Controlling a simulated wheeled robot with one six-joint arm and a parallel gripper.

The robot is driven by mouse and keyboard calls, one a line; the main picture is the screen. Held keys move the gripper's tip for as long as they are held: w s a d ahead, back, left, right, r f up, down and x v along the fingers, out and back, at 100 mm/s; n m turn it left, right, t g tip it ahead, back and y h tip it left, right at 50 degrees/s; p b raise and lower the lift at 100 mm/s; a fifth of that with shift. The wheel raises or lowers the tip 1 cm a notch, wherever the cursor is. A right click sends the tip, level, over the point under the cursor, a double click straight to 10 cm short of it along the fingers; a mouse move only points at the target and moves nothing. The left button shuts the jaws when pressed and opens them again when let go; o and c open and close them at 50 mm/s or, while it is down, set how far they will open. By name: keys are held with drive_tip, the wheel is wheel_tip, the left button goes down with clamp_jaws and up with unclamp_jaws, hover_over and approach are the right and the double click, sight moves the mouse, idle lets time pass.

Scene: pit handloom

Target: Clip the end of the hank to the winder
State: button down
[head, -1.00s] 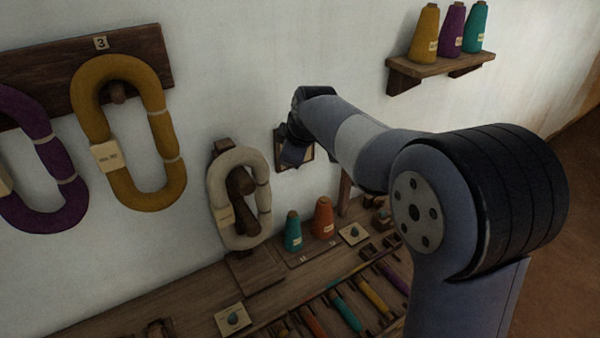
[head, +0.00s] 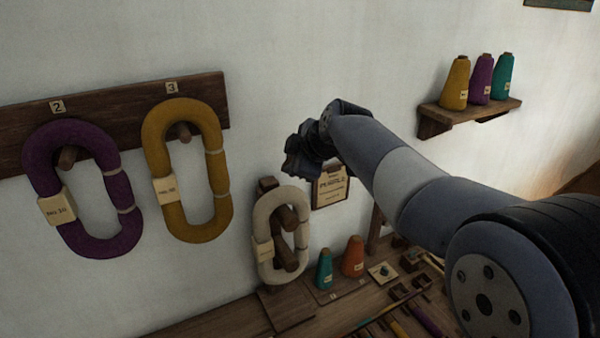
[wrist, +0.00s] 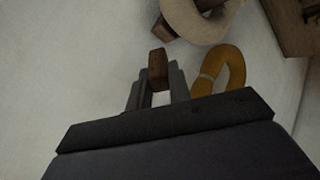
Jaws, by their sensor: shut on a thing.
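My gripper (head: 300,165) is high against the wall, above and to the right of the white hank (head: 268,252). In the wrist view my gripper (wrist: 158,92) is shut on a small brown wooden piece (wrist: 158,66), which sticks out past the fingertips. I cannot tell from the head view what it is, as the fingers are dark and small there. The white hank hangs in a loop on the wooden winder (head: 268,184) at the back of the bench. It also shows at the top of the wrist view (wrist: 195,25).
A mustard hank (head: 156,142) and a purple hank (head: 45,170) hang on the wall rack (head: 205,95). A clipboard (head: 330,190) hangs behind my gripper. Teal (head: 324,270) and orange (head: 353,258) cones stand right of the winder. A shelf (head: 470,113) holds more cones.

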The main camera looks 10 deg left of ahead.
drive_tip(key=shift+s+a+r, duration=0.4)
drive_tip(key=shift+a+r, duration=0.2)
drive_tip(key=shift+r, duration=0.15)
drive_tip(key=shift+f+b, duration=1.55)
drive_tip(key=shift+f, duration=1)
drive_tip(key=shift+r+p, duration=1.6)
drive_tip(key=shift+r, duration=0.95)
drive_tip(key=shift+w+d+f, duration=0.1)
drive_tip(key=shift+f, duration=0.05)
